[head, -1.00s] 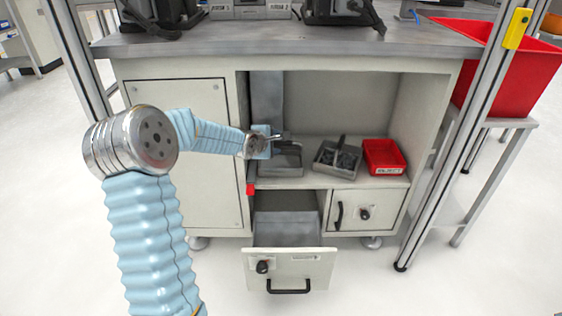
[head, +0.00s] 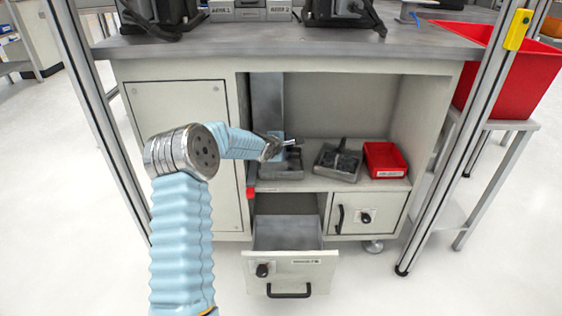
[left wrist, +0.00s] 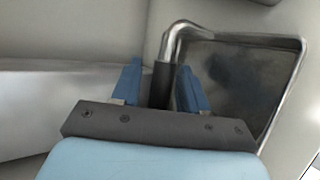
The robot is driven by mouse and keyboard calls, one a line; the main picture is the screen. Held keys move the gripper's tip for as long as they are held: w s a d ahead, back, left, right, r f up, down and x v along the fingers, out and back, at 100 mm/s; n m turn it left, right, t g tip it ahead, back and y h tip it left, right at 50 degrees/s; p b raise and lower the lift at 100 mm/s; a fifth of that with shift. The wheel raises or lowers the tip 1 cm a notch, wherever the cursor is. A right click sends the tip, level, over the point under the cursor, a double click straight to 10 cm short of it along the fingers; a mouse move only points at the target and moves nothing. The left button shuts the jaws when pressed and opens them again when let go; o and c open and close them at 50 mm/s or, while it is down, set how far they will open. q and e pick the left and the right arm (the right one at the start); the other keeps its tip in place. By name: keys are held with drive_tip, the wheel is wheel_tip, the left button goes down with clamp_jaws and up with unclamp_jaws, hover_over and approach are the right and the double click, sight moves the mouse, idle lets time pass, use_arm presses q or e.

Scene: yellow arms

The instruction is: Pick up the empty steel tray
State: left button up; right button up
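A steel tray (head: 281,172) stands at the left of the open cabinet shelf. No parts show in the portion I can see, though my gripper hides some of it. A second steel tray (head: 338,168) with a raised handle and dark contents stands to its right. My left gripper (head: 288,144) is over the left tray. In the left wrist view, its blue fingers (left wrist: 160,85) stand open on either side of a dark handle grip (left wrist: 162,84), with a gap visible. The tray (left wrist: 240,75) lies to the right there, its inside dark. My right gripper is not in view.
A red bin (head: 385,160) stands at the right of the shelf. Below, a drawer (head: 290,268) is pulled open, beside a shut small door (head: 366,214). The worktop (head: 270,40) overhangs the shelf, and a grey upright (head: 267,100) stands behind the gripper.

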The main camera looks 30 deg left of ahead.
use_arm(q)
clamp_jaws()
drive_tip(key=shift+r, duration=0.2)
